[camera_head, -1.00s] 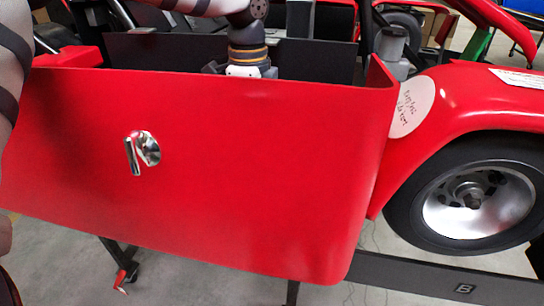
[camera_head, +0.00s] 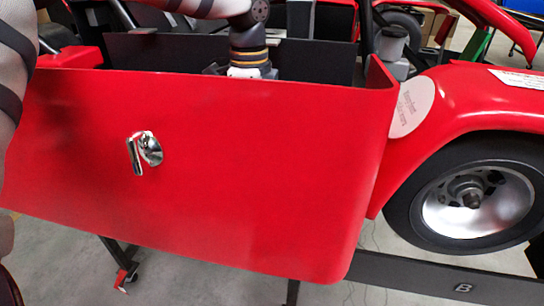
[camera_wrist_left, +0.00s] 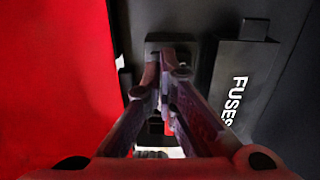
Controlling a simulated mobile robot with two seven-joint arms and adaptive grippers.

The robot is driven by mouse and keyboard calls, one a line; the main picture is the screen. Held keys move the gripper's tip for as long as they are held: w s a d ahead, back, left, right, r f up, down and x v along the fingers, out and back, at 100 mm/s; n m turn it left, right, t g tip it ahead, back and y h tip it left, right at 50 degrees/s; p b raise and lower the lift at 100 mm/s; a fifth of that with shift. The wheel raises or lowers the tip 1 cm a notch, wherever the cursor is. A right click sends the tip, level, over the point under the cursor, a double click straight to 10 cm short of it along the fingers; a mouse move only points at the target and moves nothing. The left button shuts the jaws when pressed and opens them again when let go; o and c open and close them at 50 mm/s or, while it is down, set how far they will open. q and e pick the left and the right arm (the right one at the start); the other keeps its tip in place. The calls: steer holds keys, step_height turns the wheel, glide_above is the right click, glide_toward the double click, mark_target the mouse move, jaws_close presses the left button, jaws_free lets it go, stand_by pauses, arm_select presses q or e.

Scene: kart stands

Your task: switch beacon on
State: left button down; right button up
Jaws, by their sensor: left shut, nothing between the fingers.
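In the left wrist view, my left gripper (camera_wrist_left: 167,62) is shut with nothing between its fingers. Its tips are at a dark rectangular fitting (camera_wrist_left: 187,45) on a black panel; the fingers cover much of it. I cannot tell whether they touch it. A small red patch shows between the finger links, too unclear to name. In the head view, my left arm reaches down behind the red kart side panel (camera_head: 240,185), which hides the gripper. No beacon can be made out, and I cannot tell the switch's position. My right gripper is not in view.
A black box marked FUSES (camera_wrist_left: 240,85) stands close right of the gripper. A red surface (camera_wrist_left: 55,75) bounds the left. In the head view, the side panel carries a chrome handle (camera_head: 145,151); a wheel (camera_head: 470,205) is at right.

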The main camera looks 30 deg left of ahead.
arm_select(q)
steer(key=shift+r, duration=3.1)
